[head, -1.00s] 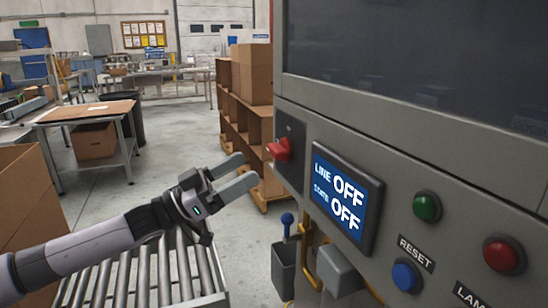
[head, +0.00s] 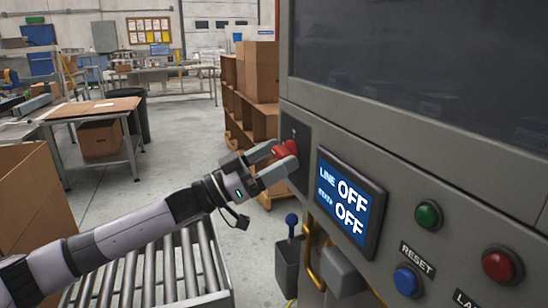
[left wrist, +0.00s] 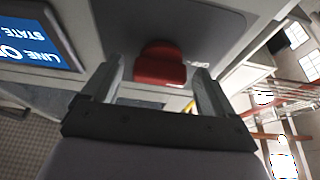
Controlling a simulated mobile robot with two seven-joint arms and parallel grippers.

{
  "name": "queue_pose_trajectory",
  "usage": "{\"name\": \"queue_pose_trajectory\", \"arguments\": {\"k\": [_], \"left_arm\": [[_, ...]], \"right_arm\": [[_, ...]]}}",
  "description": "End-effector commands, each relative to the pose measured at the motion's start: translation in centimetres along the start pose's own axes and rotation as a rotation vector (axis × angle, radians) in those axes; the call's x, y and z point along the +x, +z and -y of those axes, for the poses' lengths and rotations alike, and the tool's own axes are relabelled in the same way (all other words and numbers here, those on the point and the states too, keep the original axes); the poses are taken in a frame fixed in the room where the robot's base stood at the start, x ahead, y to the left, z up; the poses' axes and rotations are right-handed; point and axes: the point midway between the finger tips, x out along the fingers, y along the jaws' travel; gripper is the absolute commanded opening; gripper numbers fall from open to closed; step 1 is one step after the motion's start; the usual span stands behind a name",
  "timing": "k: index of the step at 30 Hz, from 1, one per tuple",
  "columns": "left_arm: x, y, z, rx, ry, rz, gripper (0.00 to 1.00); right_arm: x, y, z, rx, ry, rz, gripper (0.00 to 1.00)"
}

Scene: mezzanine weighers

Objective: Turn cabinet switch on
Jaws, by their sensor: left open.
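The grey cabinet (head: 400,130) fills the right of the head view. Its red switch (head: 288,149) sits on a dark plate left of the display (head: 348,204), which reads LINE OFF, with a second OFF below. My left gripper (head: 274,162) is open, with its fingertips at the red switch. In the left wrist view the red switch (left wrist: 160,64) lies between and just beyond the two open fingers (left wrist: 158,85). I cannot tell whether either finger touches it. My right gripper is not in view.
Green (head: 428,214), red (head: 502,264) and blue (head: 406,279) buttons are on the panel right of the display. A roller conveyor (head: 150,275) lies under my left arm. Cardboard boxes (head: 254,72) stand on shelving behind.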

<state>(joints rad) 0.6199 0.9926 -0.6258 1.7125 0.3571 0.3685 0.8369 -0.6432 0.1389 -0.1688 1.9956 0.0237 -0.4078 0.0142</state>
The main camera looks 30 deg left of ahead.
Motion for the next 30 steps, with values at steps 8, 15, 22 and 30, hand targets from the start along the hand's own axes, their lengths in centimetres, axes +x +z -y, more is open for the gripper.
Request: {"name": "queue_pose_trajectory", "arguments": {"k": [8, 15, 22, 30], "left_arm": [[-0.02, 0.0, 0.0, 0.0, 0.0, 0.0, 0.31], [-0.02, -0.04, 0.04, 0.015, 0.005, 0.0, 0.31], [0.03, -0.16, 0.11, 0.1, 0.041, 0.0, 0.31], [0.07, -0.22, 0.26, 0.304, 0.125, 0.0, 0.31]], "right_arm": [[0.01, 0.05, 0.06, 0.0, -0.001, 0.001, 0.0], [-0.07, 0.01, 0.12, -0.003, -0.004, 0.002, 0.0], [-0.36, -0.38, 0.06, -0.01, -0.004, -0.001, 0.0], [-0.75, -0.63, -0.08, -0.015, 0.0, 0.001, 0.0]]}}
